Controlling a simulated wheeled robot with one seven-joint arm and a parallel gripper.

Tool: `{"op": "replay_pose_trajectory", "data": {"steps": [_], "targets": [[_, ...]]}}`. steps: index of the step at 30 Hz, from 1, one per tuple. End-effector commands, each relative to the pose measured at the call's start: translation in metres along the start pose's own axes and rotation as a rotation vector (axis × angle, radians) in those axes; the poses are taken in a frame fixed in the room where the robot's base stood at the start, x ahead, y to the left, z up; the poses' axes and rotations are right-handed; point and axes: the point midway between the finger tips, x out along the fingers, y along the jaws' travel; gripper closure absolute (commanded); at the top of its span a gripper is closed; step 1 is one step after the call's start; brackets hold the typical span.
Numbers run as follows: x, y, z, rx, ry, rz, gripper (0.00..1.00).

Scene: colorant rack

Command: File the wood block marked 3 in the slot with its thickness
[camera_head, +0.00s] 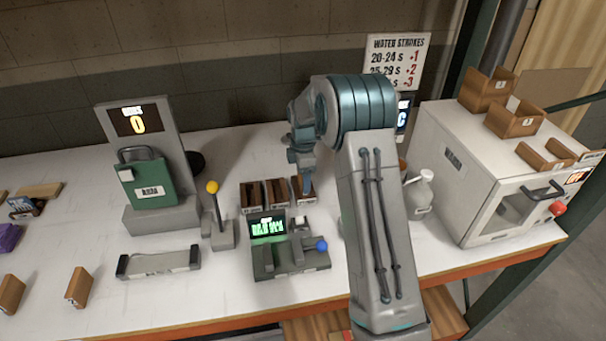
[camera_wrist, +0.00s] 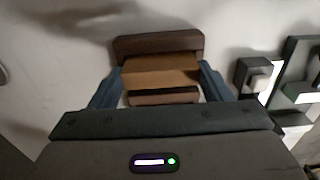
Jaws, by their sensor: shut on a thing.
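My gripper (camera_head: 304,182) points down at the rightmost of three small dark wood slot holders, behind the green-lit display. In the wrist view my gripper (camera_wrist: 160,88) has its blue-grey fingers on both sides of a lighter brown wood block (camera_wrist: 160,72) and is shut on it. The block lies between two dark wood walls of the right holder (camera_wrist: 158,43), seemingly in its slot; how deep it sits I cannot tell. The number on the block is not visible. The middle holder (camera_head: 278,193) and left holder (camera_head: 252,195) stand to the left.
The green-lit device (camera_head: 268,228) with a blue-knobbed lever stands in front of the holders. A yellow-knobbed lever (camera_head: 213,188) is to the left. Two upright wood blocks, one nearer (camera_head: 78,287) and one farther left (camera_head: 11,294), stand on the table. A white cabinet (camera_head: 470,160) fills the right.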

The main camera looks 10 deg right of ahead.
Motion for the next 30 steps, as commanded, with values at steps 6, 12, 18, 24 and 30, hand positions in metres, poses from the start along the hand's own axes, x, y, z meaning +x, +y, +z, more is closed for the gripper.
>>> {"op": "replay_pose_trajectory", "data": {"steps": [6, 12, 18, 24, 30], "targets": [[0.003, 0.0, 0.0, 0.0, 0.0, 0.0, 0.14], [0.003, 0.0, 0.0, 0.0, 0.0, 0.0, 0.06], [-0.003, 0.0, 0.0, 0.0, 0.0, 0.0, 0.06], [-0.033, 0.001, 0.0, 0.0, 0.0, 0.006, 0.06], [-0.077, 0.001, 0.0, 0.0, 0.0, 0.005, 0.06]]}}
